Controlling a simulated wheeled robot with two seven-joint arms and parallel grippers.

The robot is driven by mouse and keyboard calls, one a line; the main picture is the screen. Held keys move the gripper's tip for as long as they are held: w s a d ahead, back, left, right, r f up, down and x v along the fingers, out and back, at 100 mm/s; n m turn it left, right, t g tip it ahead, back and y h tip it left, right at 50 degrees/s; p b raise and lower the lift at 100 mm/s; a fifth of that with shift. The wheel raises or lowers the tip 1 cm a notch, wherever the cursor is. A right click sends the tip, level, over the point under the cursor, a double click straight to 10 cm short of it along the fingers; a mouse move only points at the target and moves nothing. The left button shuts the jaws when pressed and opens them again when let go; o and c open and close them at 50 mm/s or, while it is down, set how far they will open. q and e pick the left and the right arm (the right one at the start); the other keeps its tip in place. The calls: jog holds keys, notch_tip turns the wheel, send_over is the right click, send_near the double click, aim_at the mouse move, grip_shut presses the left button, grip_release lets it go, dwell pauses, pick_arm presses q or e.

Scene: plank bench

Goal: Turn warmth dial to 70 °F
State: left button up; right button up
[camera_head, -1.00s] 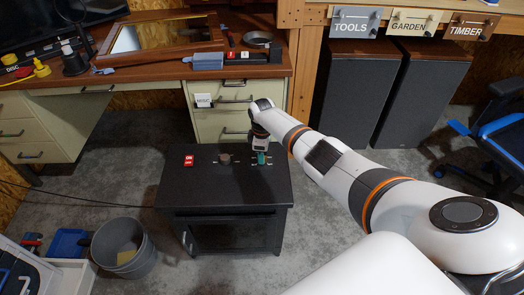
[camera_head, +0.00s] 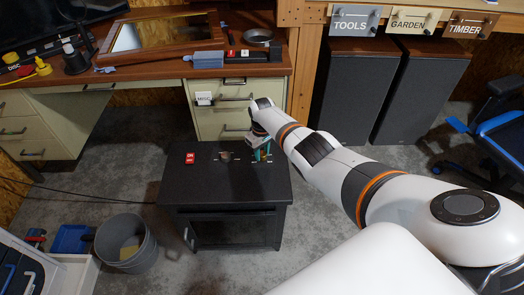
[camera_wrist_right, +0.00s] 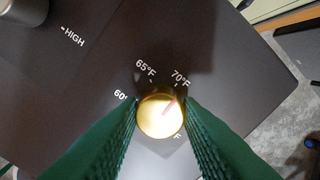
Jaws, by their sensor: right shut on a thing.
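The warmth dial (camera_wrist_right: 160,116) is a round golden knob on a dark panel, with a pink pointer line on its face. The line points up and right, roughly toward the 70°F mark (camera_wrist_right: 180,78). The 65°F (camera_wrist_right: 146,68) and 60 marks lie to its left, and another label below right is partly hidden. My right gripper (camera_wrist_right: 161,122) has its green ribbed fingers shut on the dial, one on each side. In the head view this gripper (camera_head: 262,155) is over the right part of the black cabinet top (camera_head: 215,185). My left gripper is not in view.
A red switch (camera_head: 190,158) and a second round knob (camera_head: 226,156) sit on the cabinet top left of my gripper. A grey bucket (camera_head: 126,243) stands on the floor at left. A drawer unit (camera_head: 224,122) is behind.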

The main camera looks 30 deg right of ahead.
aim_at(262, 154)
dwell(0.5)
jog(key=o, duration=1)
jog(key=shift+c, duration=0.2)
jog(key=shift+r, duration=0.1)
jog(key=shift+r, duration=0.1)
notch_tip(262, 154, up, 8)
jog(key=p, duration=0.8)
jog(key=shift+p, duration=0.4)
jog(key=shift+f, duration=0.25)
